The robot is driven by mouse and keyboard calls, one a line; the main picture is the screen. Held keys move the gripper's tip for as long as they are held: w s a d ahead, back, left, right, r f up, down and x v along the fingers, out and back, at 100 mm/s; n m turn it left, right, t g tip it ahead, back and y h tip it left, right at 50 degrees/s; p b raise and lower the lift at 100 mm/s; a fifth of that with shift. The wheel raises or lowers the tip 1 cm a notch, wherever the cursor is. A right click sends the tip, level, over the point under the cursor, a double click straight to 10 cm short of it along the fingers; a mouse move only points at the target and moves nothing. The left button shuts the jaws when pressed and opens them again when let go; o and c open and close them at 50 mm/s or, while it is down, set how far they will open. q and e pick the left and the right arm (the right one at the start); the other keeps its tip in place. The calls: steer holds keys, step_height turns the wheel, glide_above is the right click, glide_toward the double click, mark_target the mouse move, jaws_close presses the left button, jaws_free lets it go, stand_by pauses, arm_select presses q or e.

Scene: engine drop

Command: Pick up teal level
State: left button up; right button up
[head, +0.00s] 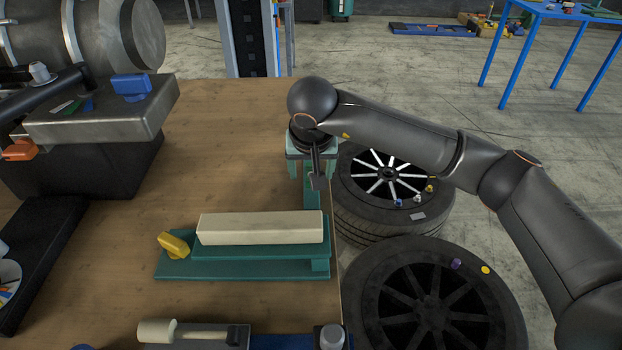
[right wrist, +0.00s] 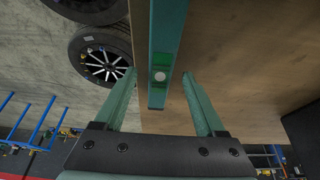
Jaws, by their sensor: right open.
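The teal level (right wrist: 167,45) is a long narrow bar with a green vial area and a pale round spot near its end. In the right wrist view it runs between the two teal fingers of my right gripper (right wrist: 158,73), with a gap on each side. The gripper is open and not closed on it. In the head view my right gripper (head: 312,165) points down at the table's right edge. Part of the teal level (head: 312,197) shows below it there; the rest is hidden behind the wrist and gripper. My left gripper is not in view.
Tires (head: 435,300) lie on the floor to the right. A metal vise-like block (head: 100,122) stands at left. The table's middle (head: 225,140) is clear.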

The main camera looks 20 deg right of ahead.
steer(key=shift+x, duration=1.25)
jaws_close()
steer(key=shift+r, duration=0.1)
